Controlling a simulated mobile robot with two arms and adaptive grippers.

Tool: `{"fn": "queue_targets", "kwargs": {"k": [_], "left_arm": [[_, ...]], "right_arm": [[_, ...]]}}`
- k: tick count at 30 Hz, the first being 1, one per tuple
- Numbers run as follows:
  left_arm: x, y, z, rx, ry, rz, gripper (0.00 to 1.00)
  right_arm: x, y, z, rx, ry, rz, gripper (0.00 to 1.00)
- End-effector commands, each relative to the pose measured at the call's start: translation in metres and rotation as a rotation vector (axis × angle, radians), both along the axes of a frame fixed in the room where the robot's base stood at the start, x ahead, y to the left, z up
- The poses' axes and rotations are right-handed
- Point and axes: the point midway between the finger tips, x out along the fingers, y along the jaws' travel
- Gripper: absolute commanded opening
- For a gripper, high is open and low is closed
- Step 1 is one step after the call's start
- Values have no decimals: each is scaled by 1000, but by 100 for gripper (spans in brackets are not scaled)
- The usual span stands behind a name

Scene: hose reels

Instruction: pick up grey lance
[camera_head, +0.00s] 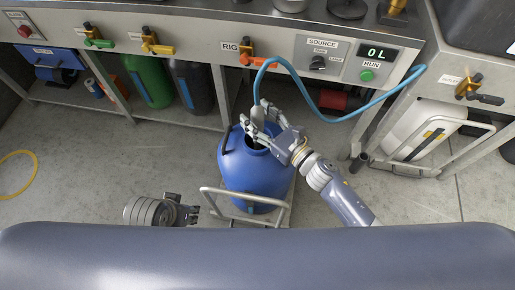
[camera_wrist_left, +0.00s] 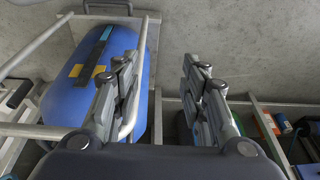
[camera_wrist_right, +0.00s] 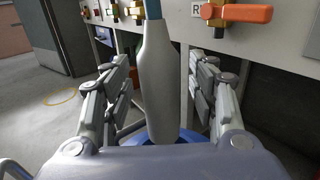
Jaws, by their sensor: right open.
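The grey lance (camera_wrist_right: 158,85) stands upright in the right wrist view, with the blue hose (camera_head: 300,82) joined to its top. Its lower end goes down toward the blue drum (camera_head: 255,172), which sits on a metal-framed cart. My right gripper (camera_head: 258,121) is open at the drum's mouth, with one finger on each side of the lance. In the head view the gripper largely hides the lance. Whether a finger touches it I cannot tell. My left gripper (camera_head: 189,210) is open and empty, low beside the cart; it also shows in the left wrist view (camera_wrist_left: 157,75).
The bench front carries valves with an orange handle (camera_head: 254,60), a yellow handle (camera_head: 158,48) and a green run button (camera_head: 367,75). The hose loops to the right along it. A green cylinder (camera_head: 148,82) stands under the bench. A yellow hose (camera_head: 30,185) lies on the left floor.

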Motion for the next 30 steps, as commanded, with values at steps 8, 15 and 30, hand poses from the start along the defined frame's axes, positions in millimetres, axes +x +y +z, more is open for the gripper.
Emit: {"fn": "queue_targets", "kwargs": {"k": [8,15,30], "left_arm": [[1,-1,3,-1,-8,0,40],[1,-1,3,-2,-7,0,40],[2,-1,2,-2,-9,-1,40]], "right_arm": [[1,1,0,1,1,0,47],[1,1,0,0,0,0,0],[2,1,7,1,-4,2,0]]}}
